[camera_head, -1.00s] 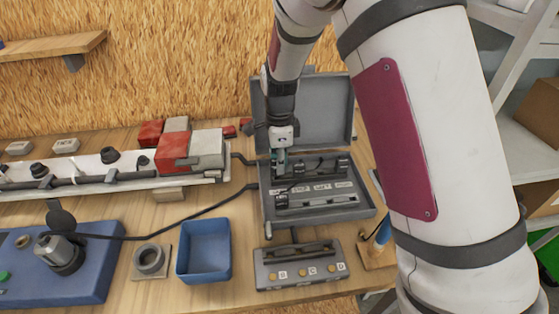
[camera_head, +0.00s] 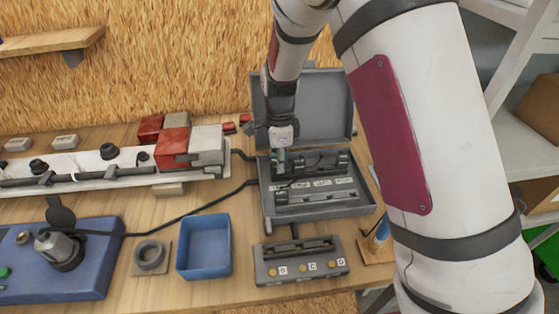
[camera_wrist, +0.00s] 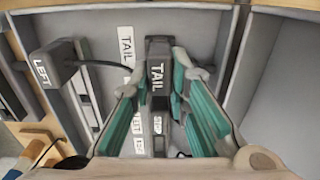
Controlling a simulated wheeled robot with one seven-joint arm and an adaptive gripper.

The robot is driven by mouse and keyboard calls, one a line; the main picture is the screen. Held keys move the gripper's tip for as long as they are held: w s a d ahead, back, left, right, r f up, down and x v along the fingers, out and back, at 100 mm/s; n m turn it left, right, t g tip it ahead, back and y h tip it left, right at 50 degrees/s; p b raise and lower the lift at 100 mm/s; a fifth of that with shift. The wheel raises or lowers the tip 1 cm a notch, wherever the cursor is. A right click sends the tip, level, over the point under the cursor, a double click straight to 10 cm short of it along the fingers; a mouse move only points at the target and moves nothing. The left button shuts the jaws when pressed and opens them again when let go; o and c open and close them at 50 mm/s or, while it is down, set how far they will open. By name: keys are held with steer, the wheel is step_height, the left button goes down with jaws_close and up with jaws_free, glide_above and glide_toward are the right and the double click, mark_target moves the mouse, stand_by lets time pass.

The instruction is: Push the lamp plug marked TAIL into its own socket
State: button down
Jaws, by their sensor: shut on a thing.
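The dark lamp plug marked TAIL (camera_wrist: 157,82) stands between the teal fingers of my gripper (camera_wrist: 156,88) in the wrist view, and the gripper is shut on it. In the head view my gripper (camera_head: 279,162) is over the left part of the open grey junction box (camera_head: 335,211). A printed TAIL label (camera_wrist: 125,43) lies just left of the held plug. The plug's lower end and the socket under it are hidden, so I cannot tell whether it touches a socket.
A plug marked LEFT (camera_wrist: 54,65) with a black cable is at the left of the wrist view. The box's raised lid (camera_head: 312,105) stands behind my gripper. A blue tray (camera_head: 204,247) and a grey block with lettered buttons (camera_head: 301,264) stand in front.

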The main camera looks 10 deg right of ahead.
steer(key=shift+f, duration=0.5)
stand_by(0.3)
steer(key=c, duration=1.1)
jaws_free()
steer(key=shift+o, duration=0.2)
steer(key=shift+r, duration=0.1)
steer(key=shift+r+p, duration=1.25)
steer(key=shift+r, duration=2.2)
steer(key=shift+r, duration=0.1)
